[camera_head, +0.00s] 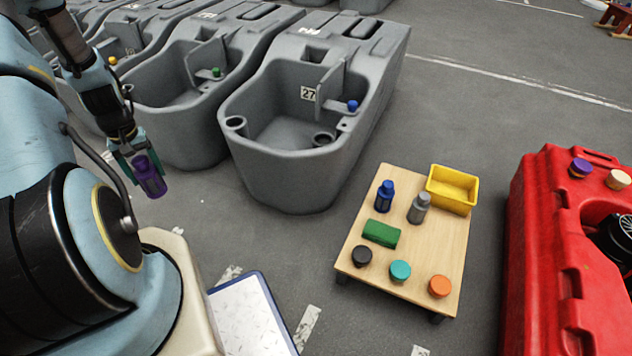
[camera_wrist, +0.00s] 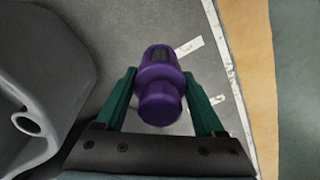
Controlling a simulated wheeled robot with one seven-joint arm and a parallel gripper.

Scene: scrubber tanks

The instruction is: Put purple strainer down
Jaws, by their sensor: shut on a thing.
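The purple strainer (camera_head: 150,178) is a small purple cylinder with a dark window in its side. My gripper (camera_head: 136,158) is shut on it and holds it in the air, left of the nearest grey tank, in the head view. In the wrist view the purple strainer (camera_wrist: 160,85) sits between the two green fingers of my gripper (camera_wrist: 160,98). Grey floor with white marks shows beneath it.
Grey tanks (camera_head: 290,180) stand behind. A red tank (camera_head: 535,260) is at right. A blue-rimmed white panel (camera_head: 250,318) lies in front.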

